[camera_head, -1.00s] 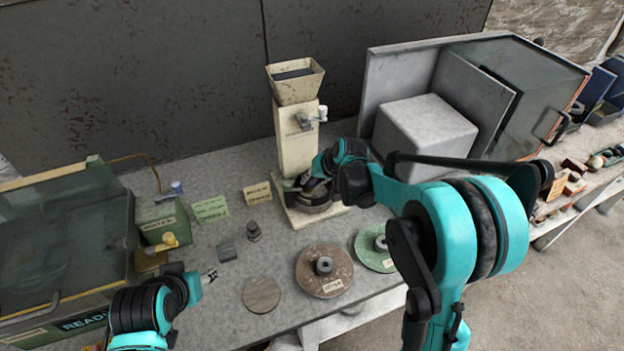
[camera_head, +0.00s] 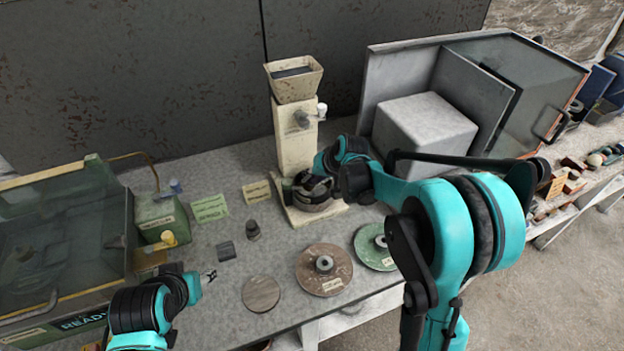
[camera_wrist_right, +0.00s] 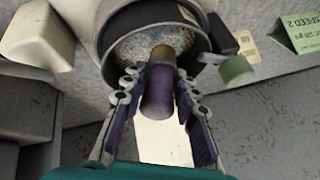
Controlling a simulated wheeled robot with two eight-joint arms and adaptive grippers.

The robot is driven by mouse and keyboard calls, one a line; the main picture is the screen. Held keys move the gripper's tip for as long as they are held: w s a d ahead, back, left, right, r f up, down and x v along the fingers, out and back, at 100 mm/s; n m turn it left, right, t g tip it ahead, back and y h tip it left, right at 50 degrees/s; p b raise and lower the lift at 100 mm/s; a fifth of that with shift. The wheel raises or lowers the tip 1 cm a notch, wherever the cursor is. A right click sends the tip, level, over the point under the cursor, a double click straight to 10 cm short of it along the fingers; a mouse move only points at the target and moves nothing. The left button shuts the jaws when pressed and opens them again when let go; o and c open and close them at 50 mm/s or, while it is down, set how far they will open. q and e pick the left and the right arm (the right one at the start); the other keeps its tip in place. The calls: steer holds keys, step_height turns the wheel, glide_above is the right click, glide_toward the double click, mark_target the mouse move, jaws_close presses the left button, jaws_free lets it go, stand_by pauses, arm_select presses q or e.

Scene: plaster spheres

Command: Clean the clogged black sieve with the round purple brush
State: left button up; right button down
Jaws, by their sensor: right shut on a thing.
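The black sieve (camera_wrist_right: 130,22) is a round dark-rimmed cup at the foot of the cream machine, with a pale speckled mesh inside. It also shows in the head view (camera_head: 314,190), partly behind my right arm. My right gripper (camera_wrist_right: 156,95) is shut on the purple brush (camera_wrist_right: 157,90), whose handle lies between the fingers. The brush's tan end is at the sieve's opening, against or just before the mesh; I cannot tell which. My left gripper (camera_head: 209,276) is low at the left over the bench, away from the sieve, its small jaws hard to read.
The cream machine (camera_head: 297,135) with a hopper stands behind the sieve. A brown disc (camera_head: 340,262), a green disc (camera_head: 366,246) and a plain grey disc (camera_head: 261,294) lie in front. A grey block (camera_head: 425,130) in an open cabinet stands right. A glass-lidded box (camera_head: 60,230) is left.

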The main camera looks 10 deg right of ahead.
steer(key=shift+w+d+f, duration=0.1)
steer(key=shift+w+d, duration=0.2)
steer(key=shift+d, duration=0.15)
steer(key=shift+s+a, duration=0.55)
steer(key=shift+a, duration=0.2)
steer(key=shift+s+a, duration=0.55)
steer(key=shift+a, duration=0.2)
steer(key=shift+d, duration=0.15)
steer(key=shift+w+d, duration=1.1)
steer(key=shift+d, duration=0.2)
steer(key=shift+s+a, duration=0.55)
steer(key=shift+a, duration=0.2)
steer(key=shift+s+a, duration=0.55)
steer(key=shift+a, duration=0.15)
